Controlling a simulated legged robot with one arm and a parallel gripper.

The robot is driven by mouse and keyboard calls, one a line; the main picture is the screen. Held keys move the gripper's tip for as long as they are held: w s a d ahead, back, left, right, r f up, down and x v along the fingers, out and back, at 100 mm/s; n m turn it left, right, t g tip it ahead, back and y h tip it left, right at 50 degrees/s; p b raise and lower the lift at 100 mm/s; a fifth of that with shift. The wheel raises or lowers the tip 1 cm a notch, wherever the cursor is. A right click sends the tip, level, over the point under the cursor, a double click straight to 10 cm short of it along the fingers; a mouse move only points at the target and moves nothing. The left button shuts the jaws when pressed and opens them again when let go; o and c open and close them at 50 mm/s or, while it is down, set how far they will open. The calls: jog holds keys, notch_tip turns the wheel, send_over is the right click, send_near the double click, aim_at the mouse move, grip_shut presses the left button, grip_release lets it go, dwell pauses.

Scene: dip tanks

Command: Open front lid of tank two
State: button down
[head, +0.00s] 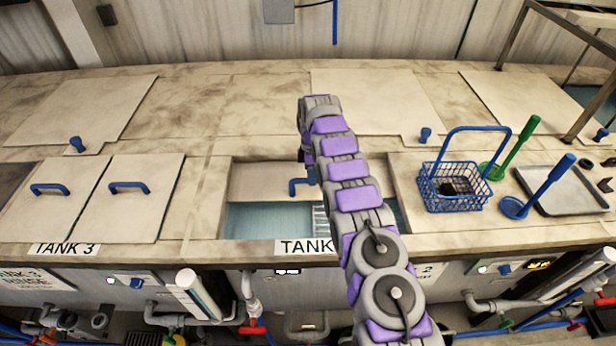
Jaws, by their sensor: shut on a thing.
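The front lid of tank two (262,180) is a pale panel with a blue handle (298,187). It sits at the back of its opening, and pale blue liquid (268,221) shows in front of it. The tank label (300,246) reads "TANK", and my arm covers its number. My arm reaches up over the opening and bends down behind itself. My gripper (309,174) is at the right end of the blue handle, shut on it and mostly hidden by my arm. The lid's right part is also hidden.
A blue wire basket (455,187) stands right of the opening, with a green-handled tool (512,148), a blue-handled tool (540,187) and a metal tray (578,193). The closed tank 3 lids (135,212) lie left. Pipes and valves (252,325) run below the front edge.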

jog(key=shift+w, duration=0.1)
dwell(0.3)
jog(key=c, duration=1)
grip_release()
jog(key=shift+d, duration=0.15)
jog(key=shift+w+r+p, duration=0.15)
jog(key=shift+r+p, duration=0.95)
jog(key=shift+r, duration=0.7)
jog(key=shift+s+f+b, duration=0.2)
jog(key=shift+s+b, duration=0.05)
jog(key=shift+b, duration=0.9)
jog(key=s+b, duration=0.1)
jog(key=b, duration=0.2)
jog(key=shift+b, duration=0.3)
jog(key=s+d+r+b, duration=0.1)
jog(key=s+b, duration=0.8)
jog(key=s, duration=0.5)
jog(key=shift+s+d+r, duration=0.3)
jog(key=shift+r, duration=0.05)
